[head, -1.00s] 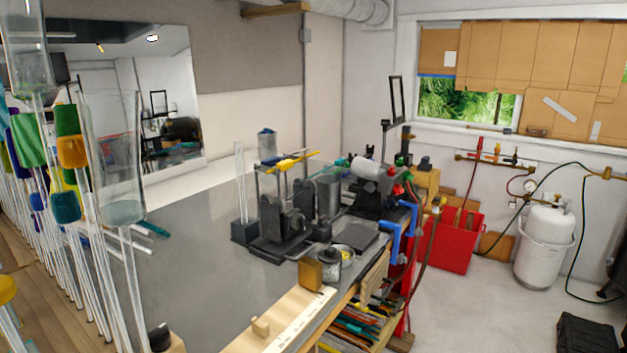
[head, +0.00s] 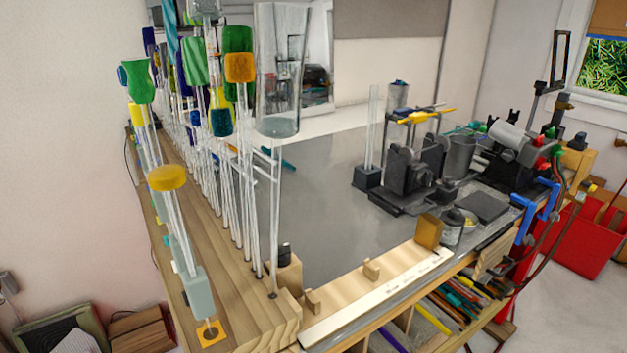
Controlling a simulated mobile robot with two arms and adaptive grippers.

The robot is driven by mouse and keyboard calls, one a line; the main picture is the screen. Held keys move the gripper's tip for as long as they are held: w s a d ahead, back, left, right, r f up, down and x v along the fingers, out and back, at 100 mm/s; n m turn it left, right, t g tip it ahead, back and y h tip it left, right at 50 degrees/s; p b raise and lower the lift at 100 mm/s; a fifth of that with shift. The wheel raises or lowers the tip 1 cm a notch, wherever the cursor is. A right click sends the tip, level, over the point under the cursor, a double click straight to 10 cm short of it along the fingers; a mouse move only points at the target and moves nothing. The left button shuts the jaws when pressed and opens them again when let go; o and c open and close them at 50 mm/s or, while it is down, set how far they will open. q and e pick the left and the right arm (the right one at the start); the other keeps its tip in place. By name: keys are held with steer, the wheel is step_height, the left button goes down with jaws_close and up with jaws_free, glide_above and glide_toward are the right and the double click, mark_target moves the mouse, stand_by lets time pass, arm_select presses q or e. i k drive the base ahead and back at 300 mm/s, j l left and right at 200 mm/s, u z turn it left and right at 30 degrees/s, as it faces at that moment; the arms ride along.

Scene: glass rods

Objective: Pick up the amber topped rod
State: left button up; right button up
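A rod with a flat round amber top (head: 168,178) stands at the near left of the wooden rack in the head view. Its clear shaft slants down behind or into a pale grey-green block (head: 194,293). An orange-yellow square (head: 211,332) lies on the wood at its lower end. Another rod with an orange-amber block top (head: 240,67) stands farther right among the crowded rods. Neither of my grippers is in view.
Several rods with green, blue and clear tops crowd around, including a large clear glass cup (head: 279,70). The wooden rack (head: 285,325) ends at the front. The grey bench top (head: 330,200) has clear space; black equipment (head: 405,175) stands right.

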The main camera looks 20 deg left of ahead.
mark_target(167, 178)
steer(key=j+u, duration=0.25)
steer(key=u, duration=0.15)
steer(key=j+u, duration=0.25)
steer(key=u, duration=0.2)
steer(key=k, duration=0.05)
